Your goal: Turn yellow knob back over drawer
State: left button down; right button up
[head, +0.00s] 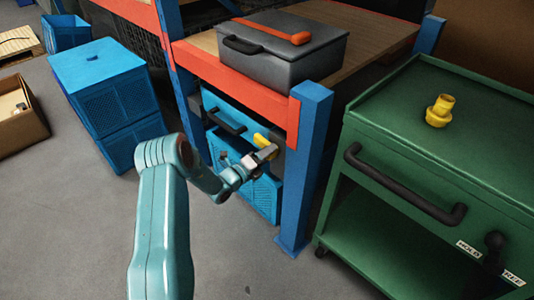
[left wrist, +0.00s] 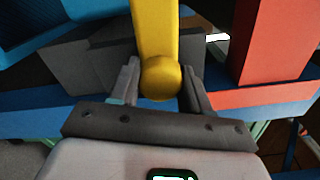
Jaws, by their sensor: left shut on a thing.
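The yellow knob (head: 262,141) sits on the front of a blue unit under the shelf, right of a dark drawer handle (head: 226,122). In the left wrist view the knob (left wrist: 157,35) is a long yellow bar with a rounded end. My left gripper (head: 265,154) reaches it from the front. Its two fingers (left wrist: 162,85) stand on either side of the rounded end, shut on it. The gripper hides part of the knob in the head view. My right gripper is not in view.
A blue post (head: 303,165) of the red-edged shelf stands close right of the gripper. A grey case (head: 275,60) with an orange bar (head: 272,30) lies on the shelf. A green cart (head: 390,130) carrying a yellow piece (head: 439,110) stands right; blue crates (head: 110,95) stand left.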

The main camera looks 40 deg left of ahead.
pick_arm(q)
jog(key=shift+d+f, duration=0.1)
jog(key=shift+f, duration=0.1)
jog(key=c, duration=0.7)
grip_release()
jog(key=shift+s, duration=0.1)
jog(key=shift+o, duration=1)
jog(key=shift+r, duration=0.1)
jog(key=s+a+p, duration=0.1)
jog(key=s+p, duration=0.1)
jog(key=s, duration=1.4)
jog(key=shift+a, duration=0.15)
jog(key=shift+s, duration=0.1)
